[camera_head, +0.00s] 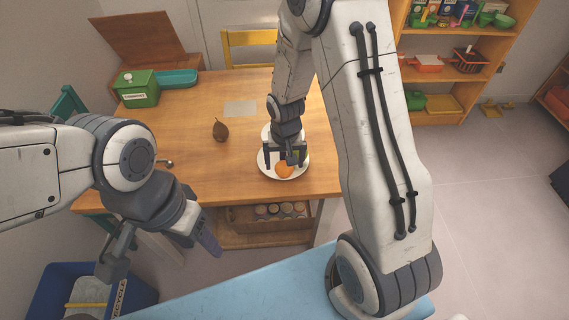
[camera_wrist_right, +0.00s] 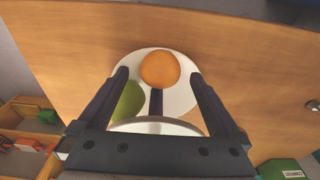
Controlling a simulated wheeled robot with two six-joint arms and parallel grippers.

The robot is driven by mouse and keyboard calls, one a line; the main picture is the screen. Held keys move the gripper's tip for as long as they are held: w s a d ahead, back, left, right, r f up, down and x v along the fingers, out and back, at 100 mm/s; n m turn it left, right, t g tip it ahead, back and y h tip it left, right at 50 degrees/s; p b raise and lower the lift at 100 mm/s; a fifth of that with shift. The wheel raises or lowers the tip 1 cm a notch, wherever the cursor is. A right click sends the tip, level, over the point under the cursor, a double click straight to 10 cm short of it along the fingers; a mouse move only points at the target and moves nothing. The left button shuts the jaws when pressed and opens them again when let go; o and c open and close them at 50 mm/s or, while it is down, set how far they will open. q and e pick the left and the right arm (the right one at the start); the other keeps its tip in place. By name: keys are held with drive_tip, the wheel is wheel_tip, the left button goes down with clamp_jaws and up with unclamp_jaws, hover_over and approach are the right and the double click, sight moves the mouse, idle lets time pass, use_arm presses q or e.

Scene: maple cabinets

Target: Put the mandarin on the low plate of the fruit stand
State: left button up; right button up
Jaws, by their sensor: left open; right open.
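The mandarin (camera_head: 284,171) is an orange ball lying on the low white plate (camera_head: 266,169) of the fruit stand, near the plate's front edge. In the right wrist view the mandarin (camera_wrist_right: 160,68) sits on the low plate (camera_wrist_right: 185,98), beyond the dark post (camera_wrist_right: 156,102). A green fruit (camera_wrist_right: 130,101) lies beside it, partly hidden by a finger. The upper plate (camera_wrist_right: 157,125) is partly hidden by my gripper. My right gripper (camera_head: 286,160) is open above the stand, its fingers apart on either side of the mandarin. My left gripper (camera_head: 160,258) is open and empty, in front of the table.
A dark pear (camera_head: 220,131) stands on the wooden table (camera_head: 205,110), left of the stand. A green box (camera_head: 137,90) and teal tray (camera_head: 176,78) are at the back left. A blue bin (camera_head: 45,290) is on the floor at left. The table between pear and tray is mostly clear.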

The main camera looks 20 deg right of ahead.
sight(284, 169)
wheel_tip(284, 169, up, 10)
drive_tip(key=s, duration=0.1)
drive_tip(key=s+a+r+n, duration=0.2)
drive_tip(key=s+a+n, duration=0.1)
drive_tip(key=s, duration=0.4)
drive_tip(key=s+a+r+n+g+y, duration=0.1)
drive_tip(key=s+a+r+n, duration=0.2)
drive_tip(key=s+a, duration=0.3)
drive_tip(key=s+a+r+n, duration=0.3)
drive_tip(key=s+a+n, duration=0.1)
drive_tip(key=s, duration=0.5)
drive_tip(key=shift+s+a+n, duration=0.25)
drive_tip(key=shift+a+n, duration=0.05)
drive_tip(key=shift+a, duration=0.25)
drive_tip(key=shift+r, duration=0.15)
drive_tip(key=shift+r+p, duration=1)
drive_tip(key=shift+p, duration=0.2)
